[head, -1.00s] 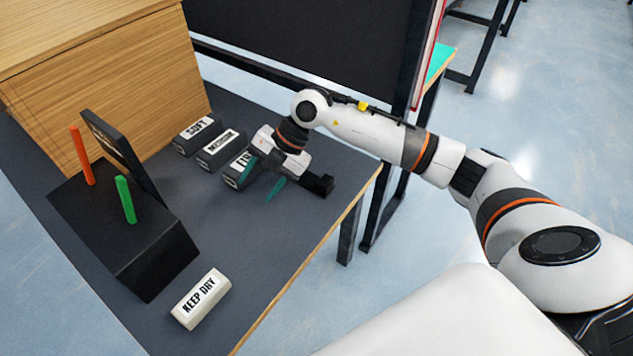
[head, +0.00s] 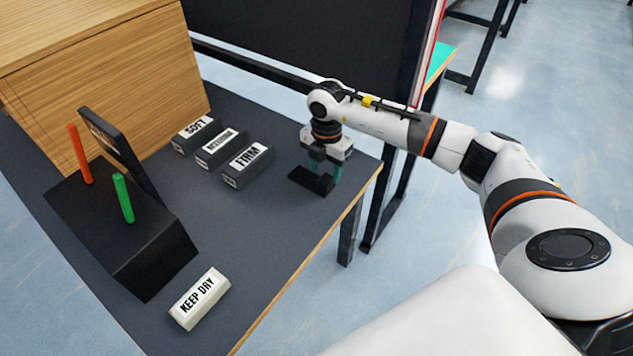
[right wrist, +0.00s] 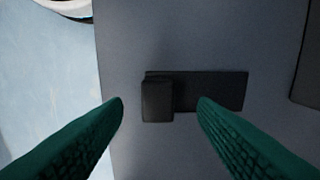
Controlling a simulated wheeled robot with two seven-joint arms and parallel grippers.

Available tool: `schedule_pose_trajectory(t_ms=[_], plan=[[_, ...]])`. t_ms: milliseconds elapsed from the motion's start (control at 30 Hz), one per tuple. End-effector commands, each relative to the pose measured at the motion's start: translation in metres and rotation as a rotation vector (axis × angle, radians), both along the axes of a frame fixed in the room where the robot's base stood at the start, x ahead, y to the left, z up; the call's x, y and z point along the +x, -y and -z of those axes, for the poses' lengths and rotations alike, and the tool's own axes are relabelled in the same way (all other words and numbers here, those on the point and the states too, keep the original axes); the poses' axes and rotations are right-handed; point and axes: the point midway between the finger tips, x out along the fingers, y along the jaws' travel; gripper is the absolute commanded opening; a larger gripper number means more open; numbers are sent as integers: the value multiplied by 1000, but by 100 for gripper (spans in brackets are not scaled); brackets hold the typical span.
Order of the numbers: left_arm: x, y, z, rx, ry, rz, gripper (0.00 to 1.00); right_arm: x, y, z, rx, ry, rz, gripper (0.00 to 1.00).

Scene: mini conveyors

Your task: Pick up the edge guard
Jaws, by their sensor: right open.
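The edge guard is a small black L-shaped piece (head: 303,178) lying on the dark table top near its right edge. In the right wrist view the edge guard (right wrist: 215,88) shows a flat plate with a raised block at its left end. My right gripper (head: 326,174) points down over it, with its green fingers apart. In the right wrist view the fingertips (right wrist: 161,102) are on either side of the raised block and hold nothing. I cannot tell how far above the table they are. My left gripper is not in view.
Blocks marked SOFT (head: 196,134), MEDIUM (head: 221,149) and FIRM (head: 248,166) stand left of the guard. A white KEEP DRY block (head: 200,299) lies in front. A black stand (head: 150,255) with orange and green rods is at left. The table (head: 270,240) between is clear.

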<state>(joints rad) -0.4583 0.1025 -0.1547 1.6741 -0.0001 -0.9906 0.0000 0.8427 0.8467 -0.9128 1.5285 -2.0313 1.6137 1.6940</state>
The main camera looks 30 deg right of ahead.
Motion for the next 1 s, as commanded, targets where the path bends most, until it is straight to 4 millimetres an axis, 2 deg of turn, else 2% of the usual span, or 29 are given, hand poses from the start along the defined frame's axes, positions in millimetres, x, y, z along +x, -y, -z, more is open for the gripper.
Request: schedule_pose_trajectory(t_ms=[33, 200, 533, 833, 1000], plan=[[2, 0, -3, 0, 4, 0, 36, -2, 0, 12, -1, -4, 0, 53], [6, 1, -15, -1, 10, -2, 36, -2, 0, 35, 1, -4, -1, 53], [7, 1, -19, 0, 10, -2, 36, -2, 0, 40, 1, -1, -1, 53], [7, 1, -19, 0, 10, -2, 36, -2, 1, 40, 1, -1, -1, 4], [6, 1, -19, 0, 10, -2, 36, -2, 1, 40, 1, 0, -1, 4]])
